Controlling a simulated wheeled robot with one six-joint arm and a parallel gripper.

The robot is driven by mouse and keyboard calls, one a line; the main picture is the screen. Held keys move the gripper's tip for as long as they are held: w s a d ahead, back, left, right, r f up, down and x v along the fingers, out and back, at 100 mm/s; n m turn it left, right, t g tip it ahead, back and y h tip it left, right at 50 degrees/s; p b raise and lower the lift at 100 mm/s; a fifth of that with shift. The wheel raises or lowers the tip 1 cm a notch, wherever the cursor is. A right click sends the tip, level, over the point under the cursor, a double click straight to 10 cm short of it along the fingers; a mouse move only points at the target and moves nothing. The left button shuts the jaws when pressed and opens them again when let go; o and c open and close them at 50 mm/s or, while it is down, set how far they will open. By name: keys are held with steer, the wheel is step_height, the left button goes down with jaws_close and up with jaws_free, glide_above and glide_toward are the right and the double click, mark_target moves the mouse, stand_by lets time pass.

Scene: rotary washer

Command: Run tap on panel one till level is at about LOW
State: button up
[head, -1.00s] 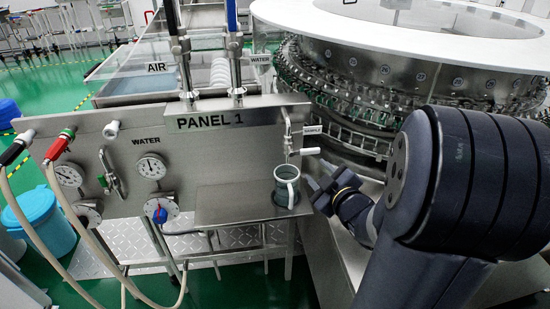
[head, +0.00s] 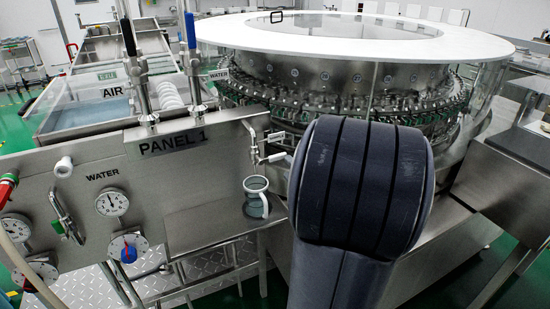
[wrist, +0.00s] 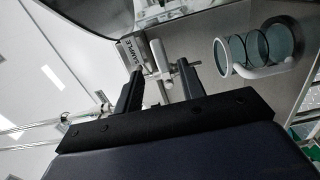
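Panel one (head: 165,165) is a steel panel with a "PANEL 1" label. Its sample tap (head: 256,148) has a white handle and sits at the panel's right end. A clear grey-teal jug (head: 256,200) stands upright on the steel shelf below the tap. In the wrist view the jug (wrist: 262,50) lies to the right, with dark rings around it; I cannot read its level. My gripper (wrist: 158,75) is open, its fingers apart on either side of the white tap handle (wrist: 159,56), near the tips. Contact is unclear. In the head view my arm hides the gripper.
The steel shelf (head: 200,228) extends left of the jug. The round washer with a white rim (head: 230,32) stands behind. A water gauge (head: 112,202) and a blue-knobbed valve (head: 128,253) are on the panel. A dark-topped bench (head: 515,148) stands at right.

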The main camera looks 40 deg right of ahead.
mark_target(280, 158)
steer(key=x, duration=0.7)
steer(key=shift+w+d, duration=0.1)
steer(key=shift+w, duration=0.1)
steer(key=shift+c, duration=0.4)
jaws_close()
